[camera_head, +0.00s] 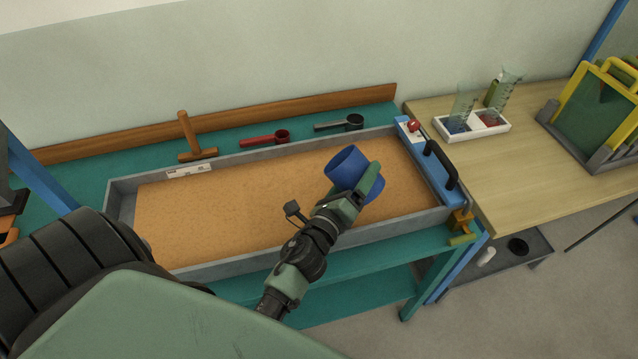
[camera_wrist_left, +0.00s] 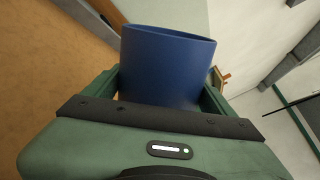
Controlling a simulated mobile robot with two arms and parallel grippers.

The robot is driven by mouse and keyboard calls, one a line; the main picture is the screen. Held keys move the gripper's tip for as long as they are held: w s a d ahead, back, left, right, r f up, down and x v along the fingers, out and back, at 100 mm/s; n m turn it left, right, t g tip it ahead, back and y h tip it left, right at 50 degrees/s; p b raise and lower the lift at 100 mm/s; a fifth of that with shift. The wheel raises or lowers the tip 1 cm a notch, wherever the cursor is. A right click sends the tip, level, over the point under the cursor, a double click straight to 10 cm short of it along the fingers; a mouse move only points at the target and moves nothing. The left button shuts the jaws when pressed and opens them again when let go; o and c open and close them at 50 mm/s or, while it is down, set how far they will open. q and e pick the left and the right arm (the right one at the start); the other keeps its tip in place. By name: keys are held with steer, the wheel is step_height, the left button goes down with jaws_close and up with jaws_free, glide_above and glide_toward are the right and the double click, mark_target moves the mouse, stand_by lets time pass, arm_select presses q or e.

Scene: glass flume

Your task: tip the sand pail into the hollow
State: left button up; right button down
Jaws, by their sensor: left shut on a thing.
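The blue sand pail (camera_head: 346,166) is in my left gripper (camera_head: 362,184), above the right part of the sand bed (camera_head: 230,205). The gripper's green finger crosses the pail, with blue showing on both sides of it. The pail looks tilted in the head view. In the left wrist view the pail (camera_wrist_left: 168,65) stands between the two green fingers, its rim at the top; I cannot see its contents. No hollow shows clearly in the sand; the pail and my arm hide part of the bed. My right gripper is not in view.
The grey flume wall (camera_head: 290,258) surrounds the sand. A blue end panel (camera_head: 428,165) with a black handle closes the right end. A white tray (camera_head: 470,136) holds glassware.

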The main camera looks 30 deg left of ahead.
arm_select(q)
steer(key=shift+r+n+p, duration=0.3)
steer(key=shift+n+p, duration=0.05)
steer(key=shift+n, duration=0.05)
steer(key=shift+f+n, duration=0.2)
steer(key=shift+n, duration=0.7)
stand_by(0.4)
steer(key=shift+a+r+n+p, duration=0.2)
steer(key=shift+r+n+p, duration=0.4)
steer(key=shift+n+p, duration=0.2)
steer(key=shift+a+f+n, duration=0.25)
steer(key=shift+a+n, duration=0.55)
steer(key=shift+n, duration=0.1)
stand_by(0.5)
steer(key=shift+a+f+n, duration=0.15)
steer(key=shift+f+n, duration=0.05)
steer(key=shift+n, duration=0.3)
stand_by(3.6)
